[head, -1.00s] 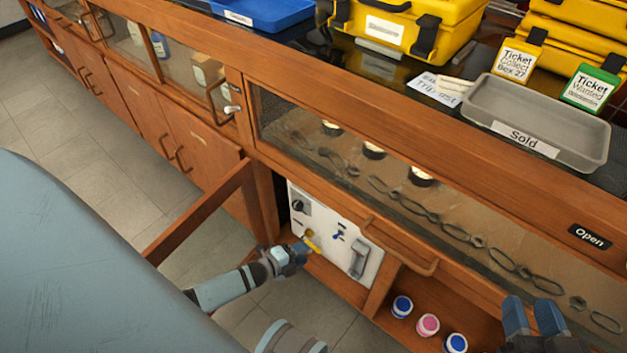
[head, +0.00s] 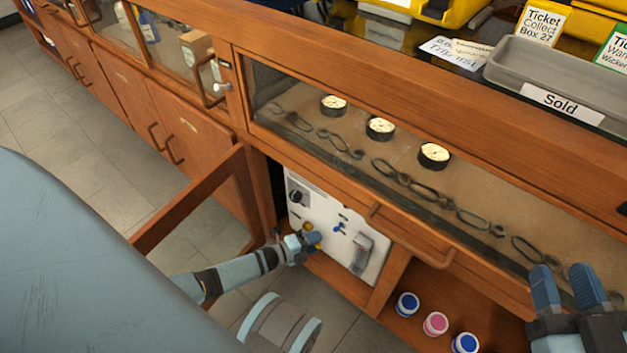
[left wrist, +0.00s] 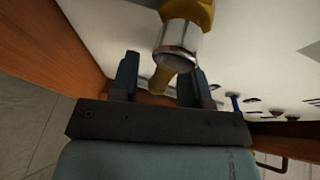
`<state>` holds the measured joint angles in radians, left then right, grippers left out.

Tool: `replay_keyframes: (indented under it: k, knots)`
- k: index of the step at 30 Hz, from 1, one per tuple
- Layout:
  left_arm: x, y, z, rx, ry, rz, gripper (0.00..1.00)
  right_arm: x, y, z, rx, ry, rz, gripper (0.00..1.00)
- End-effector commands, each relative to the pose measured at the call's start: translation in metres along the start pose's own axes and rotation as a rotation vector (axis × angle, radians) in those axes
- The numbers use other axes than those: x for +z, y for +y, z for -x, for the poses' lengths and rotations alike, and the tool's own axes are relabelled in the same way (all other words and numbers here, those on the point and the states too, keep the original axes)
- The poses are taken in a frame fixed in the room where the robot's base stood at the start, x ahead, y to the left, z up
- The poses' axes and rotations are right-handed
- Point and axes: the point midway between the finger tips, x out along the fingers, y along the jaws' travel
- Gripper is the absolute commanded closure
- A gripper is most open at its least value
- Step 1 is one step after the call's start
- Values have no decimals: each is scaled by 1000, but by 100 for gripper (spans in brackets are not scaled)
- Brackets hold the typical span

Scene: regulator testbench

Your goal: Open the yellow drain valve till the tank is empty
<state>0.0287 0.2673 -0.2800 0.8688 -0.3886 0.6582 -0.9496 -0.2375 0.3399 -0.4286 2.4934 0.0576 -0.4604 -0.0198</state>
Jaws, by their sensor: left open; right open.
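The yellow drain valve (head: 309,236) is on the lower left of a white panel (head: 320,220) inside the open cabinet. In the left wrist view the yellow valve body (left wrist: 187,10) and its metal collar (left wrist: 177,42) are close in front. Its yellow lower part shows between the fingers of my left gripper (left wrist: 160,78), which is open around it; contact cannot be told. My left gripper (head: 303,243) partly hides the valve in the head view. My right gripper (head: 576,288) is open and empty at the lower right. A grey upright part (head: 361,253) is on the panel; no liquid level is readable.
An open wooden door (head: 185,213) stands left of the panel. A small blue handle (head: 340,228) is right of the valve. Blue and pink-lidded jars (head: 435,323) stand on the shelf to the right.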

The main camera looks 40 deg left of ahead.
Motion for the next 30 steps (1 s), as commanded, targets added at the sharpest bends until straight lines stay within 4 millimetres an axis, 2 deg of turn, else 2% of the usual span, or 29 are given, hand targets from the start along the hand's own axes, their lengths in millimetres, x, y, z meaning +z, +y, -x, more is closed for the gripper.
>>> replay_keyframes:
  k: [5,11,23,30]
  knots:
    - [0,0,0,0,0,0,57,0,0,0,-1,0,0,60]
    - [0,0,0,0,0,0,100,0,0,0,-1,0,0,60]
    - [1,-3,-2,-14,7,32,100,-1,0,0,-1,-2,-3,60]
    - [5,-12,-8,-63,32,152,100,-2,-1,0,-1,-11,-22,60]
